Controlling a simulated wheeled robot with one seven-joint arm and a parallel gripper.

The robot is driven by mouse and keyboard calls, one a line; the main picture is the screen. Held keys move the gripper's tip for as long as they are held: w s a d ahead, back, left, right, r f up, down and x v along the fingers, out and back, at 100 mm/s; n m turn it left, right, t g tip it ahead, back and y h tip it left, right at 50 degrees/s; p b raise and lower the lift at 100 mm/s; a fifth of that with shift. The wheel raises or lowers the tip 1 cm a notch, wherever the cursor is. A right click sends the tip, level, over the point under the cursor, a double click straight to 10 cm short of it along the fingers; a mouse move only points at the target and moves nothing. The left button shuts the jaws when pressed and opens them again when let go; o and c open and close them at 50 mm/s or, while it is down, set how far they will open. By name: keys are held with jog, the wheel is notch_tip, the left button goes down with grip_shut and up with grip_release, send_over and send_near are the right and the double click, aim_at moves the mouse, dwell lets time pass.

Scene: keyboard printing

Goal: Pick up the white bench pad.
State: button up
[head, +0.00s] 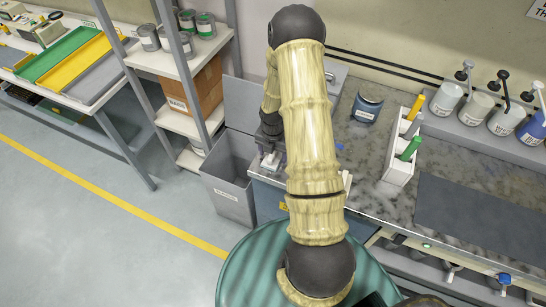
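My gripper (270,162) is at the far end of my arm, over the left end of the stone-patterned counter (362,185), near the grey bin. It is small and partly dark here, and I cannot tell whether its fingers are apart or closed. A pale patch shows at its tip, but I cannot tell whether this is a held thing or part of the gripper. A small white edge (346,183) shows on the counter just right of my arm. It may be the white bench pad, mostly hidden behind the arm.
A grey open bin (229,188) stands left of the counter. A blue-labelled jar (367,106), a white holder (399,166) with green and orange-topped items, and a dark grey mat (480,214) are on the counter. Pump bottles (446,98) line the back. Shelves (160,62) stand left.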

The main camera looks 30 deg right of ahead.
jog(key=c, duration=0.9)
jog(key=shift+r, duration=0.1)
jog(key=shift+w+r, duration=0.1)
jog(key=shift+r, duration=0.5)
notch_tip(320, 180, up, 9)
jog(key=shift+f+b, duration=0.15)
jog(key=shift+b, duration=0.7)
